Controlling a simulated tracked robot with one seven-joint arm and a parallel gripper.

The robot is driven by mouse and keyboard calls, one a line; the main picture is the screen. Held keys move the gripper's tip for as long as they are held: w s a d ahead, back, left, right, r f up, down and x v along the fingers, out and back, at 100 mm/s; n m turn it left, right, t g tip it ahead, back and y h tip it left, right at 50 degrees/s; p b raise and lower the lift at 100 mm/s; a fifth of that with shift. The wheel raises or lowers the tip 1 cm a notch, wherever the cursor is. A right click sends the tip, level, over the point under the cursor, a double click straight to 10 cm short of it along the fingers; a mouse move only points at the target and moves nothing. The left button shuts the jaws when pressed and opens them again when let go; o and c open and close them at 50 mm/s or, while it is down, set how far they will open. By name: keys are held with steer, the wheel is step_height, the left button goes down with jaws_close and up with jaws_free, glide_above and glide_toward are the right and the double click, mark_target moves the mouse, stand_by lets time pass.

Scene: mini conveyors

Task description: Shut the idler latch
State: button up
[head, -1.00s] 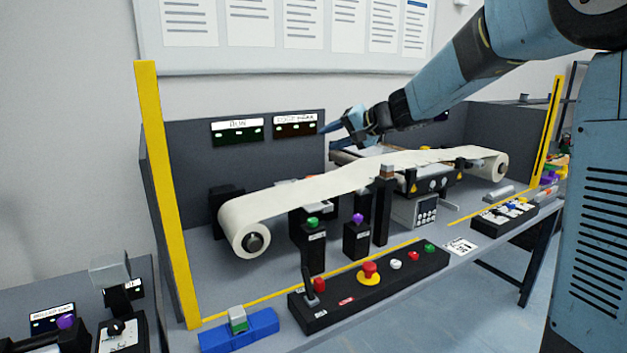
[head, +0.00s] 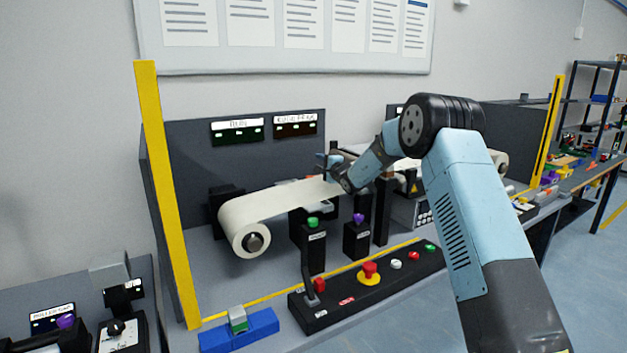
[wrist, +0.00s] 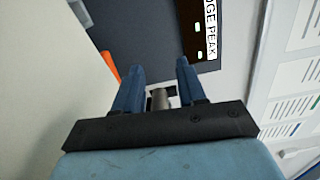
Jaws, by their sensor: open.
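The conveyor carries a cream belt (head: 285,202) around a roller (head: 254,242) at its left end. An orange bar (wrist: 110,66) shows just left of the fingers. I cannot make out the idler latch for certain; my arm hides part of the belt's right side.
A yellow post (head: 163,190) stands at the left and another (head: 549,125) at the right. A black control box (head: 340,293) with a lever and buttons lies along the front. Green-topped (head: 313,245) and purple-topped (head: 357,238) posts stand before the belt.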

steer(key=f, duration=0.1)
glide_toward(312, 178)
steer(key=x, duration=0.4)
steer(key=shift+f+x, duration=0.2)
steer(key=shift+x, duration=3.4)
steer(key=shift+w+d, duration=0.1)
steer(key=shift+d, duration=0.1)
steer(key=c, duration=0.7)
steer(key=shift+d+f, duration=0.1)
steer(key=shift+d, duration=0.05)
jaws_close()
steer(key=shift+m, duration=0.3)
